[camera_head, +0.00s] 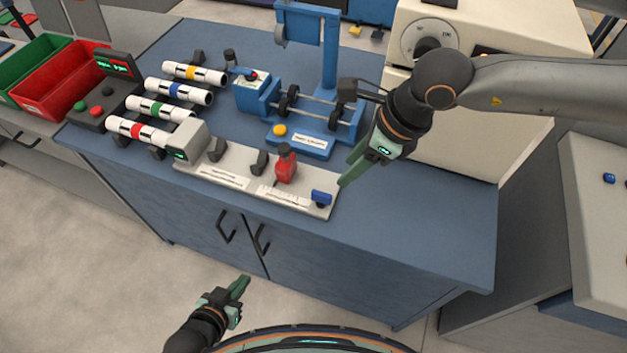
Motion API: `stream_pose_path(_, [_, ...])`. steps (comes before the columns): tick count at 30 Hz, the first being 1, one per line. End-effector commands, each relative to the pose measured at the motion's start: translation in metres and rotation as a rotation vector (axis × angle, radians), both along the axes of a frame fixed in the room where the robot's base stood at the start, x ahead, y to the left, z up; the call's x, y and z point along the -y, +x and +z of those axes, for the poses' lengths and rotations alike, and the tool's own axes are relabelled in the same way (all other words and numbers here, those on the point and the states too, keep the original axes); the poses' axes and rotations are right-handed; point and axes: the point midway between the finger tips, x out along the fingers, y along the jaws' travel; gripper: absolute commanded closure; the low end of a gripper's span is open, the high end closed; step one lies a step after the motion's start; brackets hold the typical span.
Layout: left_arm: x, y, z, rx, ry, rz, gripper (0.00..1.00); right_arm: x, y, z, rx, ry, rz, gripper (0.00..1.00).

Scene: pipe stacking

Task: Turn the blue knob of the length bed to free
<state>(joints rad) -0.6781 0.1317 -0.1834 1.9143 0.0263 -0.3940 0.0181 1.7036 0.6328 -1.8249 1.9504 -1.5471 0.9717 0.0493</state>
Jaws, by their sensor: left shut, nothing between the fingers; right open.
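The length bed (237,176) is a pale grey strip along the front of the blue worktop, with a grey display box at its left end, dark rests and a red slider (286,165). The blue knob (321,197) sits at its right end; its exact setting is too small to read. My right gripper (350,174) is open and empty, its green fingers pointing down-left just above and right of the blue knob, apart from it as far as I can tell. My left gripper (242,287) is shut and empty, low in front of the cabinet, well away from the bed.
Several white pipes with coloured bands (159,109) lie on rests at the left. A blue machine with rollers (309,107) stands behind the bed. A red bin (57,77) and a green bin (38,60) are far left. The worktop's front right is clear.

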Motion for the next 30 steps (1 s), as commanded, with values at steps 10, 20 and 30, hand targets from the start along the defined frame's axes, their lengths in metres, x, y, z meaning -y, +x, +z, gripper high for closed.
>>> stream_pose_path(10, [0.0, 0.0, 0.005, 0.0, -0.001, -0.001, 1.0, -0.015, 0.006, -0.042, 0.003, -0.011, 0.002, 0.54])
stream_pose_path(20, [0.001, 0.0, 0.009, -0.001, 0.0, -0.001, 1.0, -0.037, 0.014, -0.099, 0.005, -0.009, 0.001, 0.54])
stream_pose_path(30, [0.001, 0.0, 0.01, -0.001, 0.0, -0.001, 1.0, -0.044, 0.016, -0.115, 0.006, -0.006, -0.001, 0.54])
